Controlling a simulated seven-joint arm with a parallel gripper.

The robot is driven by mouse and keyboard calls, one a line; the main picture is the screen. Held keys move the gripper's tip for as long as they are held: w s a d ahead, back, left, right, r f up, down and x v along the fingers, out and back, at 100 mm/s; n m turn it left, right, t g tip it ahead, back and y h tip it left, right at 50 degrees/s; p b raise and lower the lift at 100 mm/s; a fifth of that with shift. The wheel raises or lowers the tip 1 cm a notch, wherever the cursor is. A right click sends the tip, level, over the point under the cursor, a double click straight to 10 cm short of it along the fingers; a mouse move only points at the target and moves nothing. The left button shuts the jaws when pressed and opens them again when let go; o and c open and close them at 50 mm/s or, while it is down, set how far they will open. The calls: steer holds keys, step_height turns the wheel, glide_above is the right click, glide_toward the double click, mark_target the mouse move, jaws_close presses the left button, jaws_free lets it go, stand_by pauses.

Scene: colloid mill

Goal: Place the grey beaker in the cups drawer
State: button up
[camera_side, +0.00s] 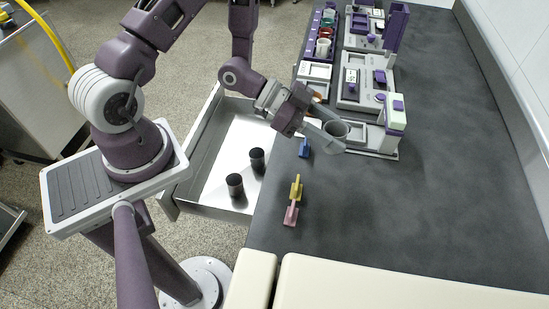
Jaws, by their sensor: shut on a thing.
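The grey beaker (335,130) is held in my gripper (318,118), tilted with its round mouth facing the camera. My gripper is shut on it above the left edge of the dark counter, right of the open drawer. The open drawer (208,183), which I take to be the cups drawer, sticks out from under the counter toward my base. Two black cylindrical cups (257,161) (235,186) stand upright inside it, toward its near right part. The gripper's fingertips partly hide behind the beaker.
A grey and purple device (391,125) stands on the counter just right of the beaker. Blue (304,148), yellow (296,187) and pink (291,215) small items lie near the counter's left edge. A rack of small cups (323,45) is farther back. The drawer's left part is clear.

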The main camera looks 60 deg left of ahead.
steer(key=w+a+r+n+t+y, duration=0.2)
steer(key=w+a+r+n+y, duration=0.1)
steer(key=a+r, duration=0.25)
steer(key=w+a+r+n+t+y, duration=0.2)
steer(key=a+r+n+y, duration=0.1)
steer(key=a+r, duration=0.3)
steer(key=w+a+f+n+t+y, duration=0.1)
steer(key=w+a+f+n+y, duration=0.15)
steer(key=a, duration=0.55)
steer(key=s+a+f+n+y, duration=0.4)
steer(key=a+f, duration=0.3)
steer(key=f, duration=0.5)
steer(key=s+a+f+n+y, duration=0.3)
steer(key=s+a+f, duration=0.4)
steer(key=f, duration=0.5)
steer(key=shift+m+y, duration=0.25)
steer(key=shift+y, duration=0.1)
steer(key=f, duration=0.6)
steer(key=w+a+f, duration=0.1)
steer(key=f, duration=0.2)
steer(key=shift+f, duration=0.25)
steer(key=shift+f, duration=0.55)
